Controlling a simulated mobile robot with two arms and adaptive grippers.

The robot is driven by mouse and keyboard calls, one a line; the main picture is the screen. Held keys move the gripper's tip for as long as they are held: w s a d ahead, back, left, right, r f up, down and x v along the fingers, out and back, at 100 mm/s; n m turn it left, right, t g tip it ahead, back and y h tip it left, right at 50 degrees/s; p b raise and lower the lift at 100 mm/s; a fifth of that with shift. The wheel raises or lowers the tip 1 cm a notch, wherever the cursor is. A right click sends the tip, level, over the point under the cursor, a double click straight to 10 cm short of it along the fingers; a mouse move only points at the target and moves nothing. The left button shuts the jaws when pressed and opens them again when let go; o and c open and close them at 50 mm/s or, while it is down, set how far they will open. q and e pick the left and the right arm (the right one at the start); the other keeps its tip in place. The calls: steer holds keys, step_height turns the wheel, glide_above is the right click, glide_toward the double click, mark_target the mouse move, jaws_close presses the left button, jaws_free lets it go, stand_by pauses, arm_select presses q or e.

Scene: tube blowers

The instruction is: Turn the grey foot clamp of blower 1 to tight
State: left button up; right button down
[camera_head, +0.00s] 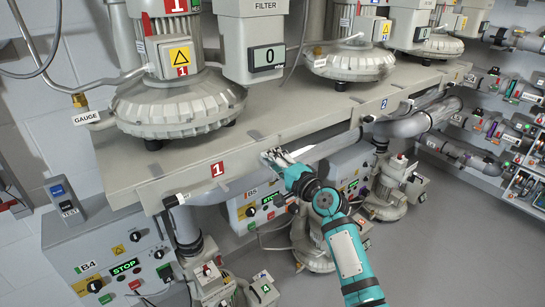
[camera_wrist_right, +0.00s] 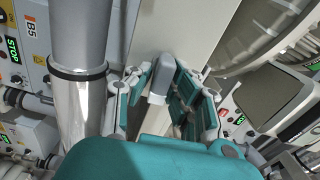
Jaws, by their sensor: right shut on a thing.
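Blower 1 (camera_head: 180,103), a pale grey ribbed housing with a red "1" label, stands on the bench (camera_head: 120,175) at the upper left of the head view. My right gripper (camera_head: 273,157) reaches the bench's front edge, right of the red "1" plate. In the right wrist view, the grey foot clamp (camera_wrist_right: 160,79) is a small rounded grey block between the two teal fingers. The right gripper (camera_wrist_right: 163,93) is shut on it. In the head view the fingers hide the clamp. I cannot tell whether it is tight. My left gripper is out of view.
A grey pipe (camera_head: 310,152) runs under the bench edge, close to my right gripper; it also stands beside the fingers in the wrist view (camera_wrist_right: 85,40). Control box B4 (camera_head: 110,265) stands at lower left. The floor (camera_head: 460,240) at right is clear.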

steer(key=shift+f+m, duration=0.1)
steer(key=shift+m, duration=0.3)
steer(key=c, duration=1.3)
jaws_free()
steer(key=shift+d, duration=0.1)
steer(key=v, duration=1.2)
steer(key=shift+f, duration=0.1)
